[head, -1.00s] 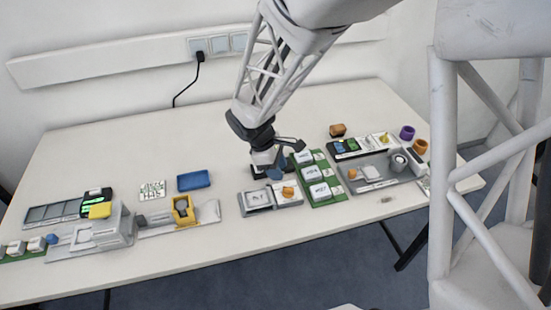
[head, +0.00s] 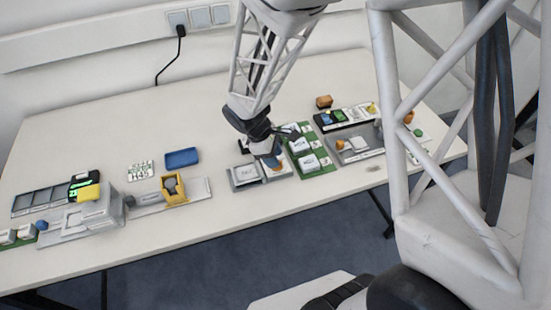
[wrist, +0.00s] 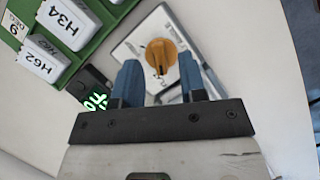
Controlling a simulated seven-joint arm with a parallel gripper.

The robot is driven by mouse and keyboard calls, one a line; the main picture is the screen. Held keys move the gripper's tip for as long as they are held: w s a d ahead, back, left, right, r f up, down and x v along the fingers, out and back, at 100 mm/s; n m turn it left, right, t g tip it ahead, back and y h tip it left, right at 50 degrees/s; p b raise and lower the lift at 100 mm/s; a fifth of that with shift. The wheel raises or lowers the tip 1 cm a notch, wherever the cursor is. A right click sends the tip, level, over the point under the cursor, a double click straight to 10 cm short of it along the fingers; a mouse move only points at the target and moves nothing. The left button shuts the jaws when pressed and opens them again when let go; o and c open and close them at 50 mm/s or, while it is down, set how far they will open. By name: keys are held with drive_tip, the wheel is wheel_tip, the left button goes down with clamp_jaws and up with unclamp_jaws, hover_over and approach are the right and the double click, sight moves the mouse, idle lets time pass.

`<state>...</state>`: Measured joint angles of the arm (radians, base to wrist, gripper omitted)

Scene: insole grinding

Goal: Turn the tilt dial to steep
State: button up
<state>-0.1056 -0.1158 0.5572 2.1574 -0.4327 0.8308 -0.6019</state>
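The tilt dial is an orange knob (wrist: 160,56) on a white plate (wrist: 135,45) in the wrist view. My gripper (wrist: 160,75) has two blue fingers, open and apart, with nothing between their pads. The knob shows just beyond the fingertips, roughly centred between them; I cannot tell whether they touch it. In the head view my gripper (head: 274,162) is low over the white plate beside the grey unit, and mostly hides the dial there. The dial's scale marks are too small to read.
A green tray (wrist: 92,47) with labelled white blocks stands close beside the dial. A small black display with green digits (wrist: 95,101) is near the left finger. A blue tray (head: 182,157) and a yellow holder (head: 174,188) lie further left. Bare table lies behind.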

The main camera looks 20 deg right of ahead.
drive_tip(key=shift+x, duration=0.8)
clamp_jaws()
